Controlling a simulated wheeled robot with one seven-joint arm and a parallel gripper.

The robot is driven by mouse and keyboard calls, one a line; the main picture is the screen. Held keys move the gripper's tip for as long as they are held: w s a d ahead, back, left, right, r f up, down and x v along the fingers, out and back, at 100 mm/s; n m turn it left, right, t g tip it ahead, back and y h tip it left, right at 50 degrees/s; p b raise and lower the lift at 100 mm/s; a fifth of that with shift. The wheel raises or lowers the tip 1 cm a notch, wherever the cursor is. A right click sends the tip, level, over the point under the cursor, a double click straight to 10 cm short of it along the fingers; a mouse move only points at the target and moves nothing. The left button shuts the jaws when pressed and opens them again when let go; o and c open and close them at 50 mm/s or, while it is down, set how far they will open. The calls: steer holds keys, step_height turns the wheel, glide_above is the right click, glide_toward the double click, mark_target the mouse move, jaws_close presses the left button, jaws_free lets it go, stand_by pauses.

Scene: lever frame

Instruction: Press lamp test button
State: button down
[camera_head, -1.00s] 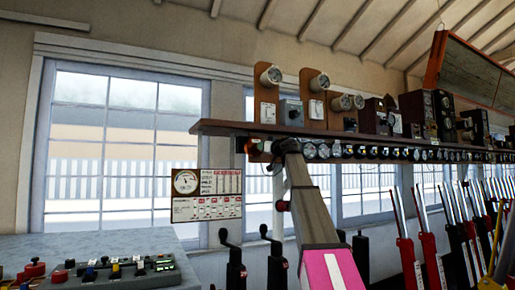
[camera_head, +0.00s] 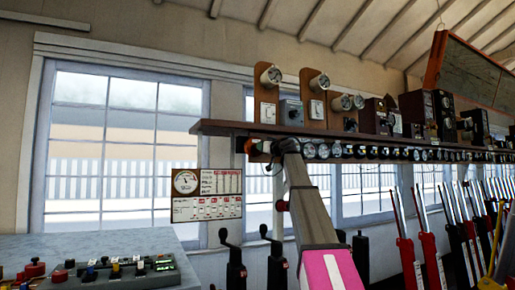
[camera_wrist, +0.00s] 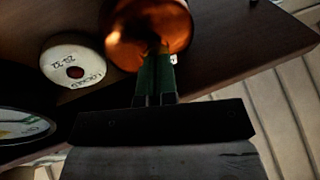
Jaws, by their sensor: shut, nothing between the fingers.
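In the wrist view, my gripper (camera_wrist: 158,66) is shut and empty, with its green fingers close together. The fingertips reach to a glossy orange dome (camera_wrist: 150,28); I cannot tell whether they touch it. Beside it is a round white plate (camera_wrist: 77,62) with a dark red centre and small lettering, hard to read. I cannot tell for certain which of these is the lamp test button. In the head view, my gripper (camera_head: 277,151) is small and partly hidden by my arm, at the left end of the row of round fittings (camera_head: 336,150) under the shelf.
The wooden shelf (camera_head: 225,128) carries gauges and instrument boxes. A white notice panel (camera_head: 207,194) hangs at the left. A grey desk (camera_head: 95,246) with coloured knobs stands at lower left. Tall levers (camera_head: 428,235) line the right. A glass-faced dial (camera_wrist: 22,126) is close by in the wrist view.

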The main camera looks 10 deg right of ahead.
steer(key=shift+w+a, duration=0.1)
steer(key=shift+w, duration=0.25)
steer(key=shift+s, duration=0.1)
steer(key=shift+s+d, duration=0.2)
steer(key=shift+s, duration=0.45)
steer(key=shift+s, duration=0.1)
steer(key=s, duration=0.1)
steer(key=s+d, duration=0.1)
steer(key=s, duration=0.2)
steer(key=shift+s+d, duration=0.25)
steer(key=shift+d, duration=0.05)
